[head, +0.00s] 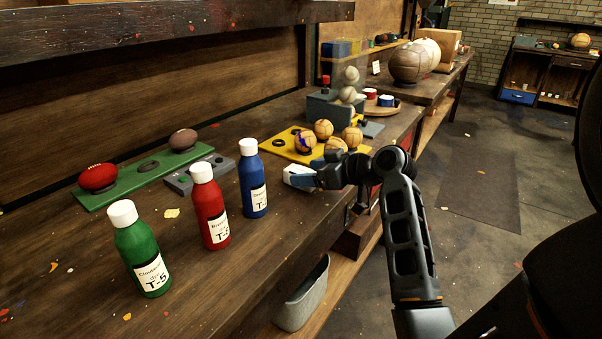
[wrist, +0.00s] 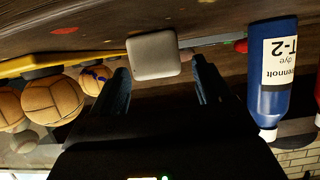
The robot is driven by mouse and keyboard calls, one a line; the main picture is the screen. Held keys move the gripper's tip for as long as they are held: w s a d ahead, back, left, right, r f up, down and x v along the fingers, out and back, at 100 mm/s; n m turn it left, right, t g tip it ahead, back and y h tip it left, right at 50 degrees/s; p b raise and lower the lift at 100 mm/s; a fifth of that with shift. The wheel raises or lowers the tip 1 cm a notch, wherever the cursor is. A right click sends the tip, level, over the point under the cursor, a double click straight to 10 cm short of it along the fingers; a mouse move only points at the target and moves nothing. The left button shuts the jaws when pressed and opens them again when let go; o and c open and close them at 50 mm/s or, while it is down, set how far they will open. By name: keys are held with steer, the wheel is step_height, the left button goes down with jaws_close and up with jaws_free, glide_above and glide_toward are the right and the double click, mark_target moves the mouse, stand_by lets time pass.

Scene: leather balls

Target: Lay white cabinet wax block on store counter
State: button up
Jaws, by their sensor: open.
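The white wax block (head: 298,175) is at the tip of my gripper (head: 308,178) in the head view, near the front edge of the wooden counter (head: 85,275). In the wrist view the block (wrist: 153,56) is pale and square with rounded corners. It sits between the two dark fingertips of my gripper (wrist: 160,77), with a gap to each finger. My gripper is open. The counter (wrist: 225,18) fills the top of the wrist view. The block seems to rest on it, but its underside is hidden.
Blue (head: 252,178), red (head: 210,207) and green (head: 139,249) bottles stand left of my gripper. A green board (head: 145,178) holds two balls.

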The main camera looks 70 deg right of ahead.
steer(key=v, duration=0.8)
steer(key=shift+s, duration=0.2)
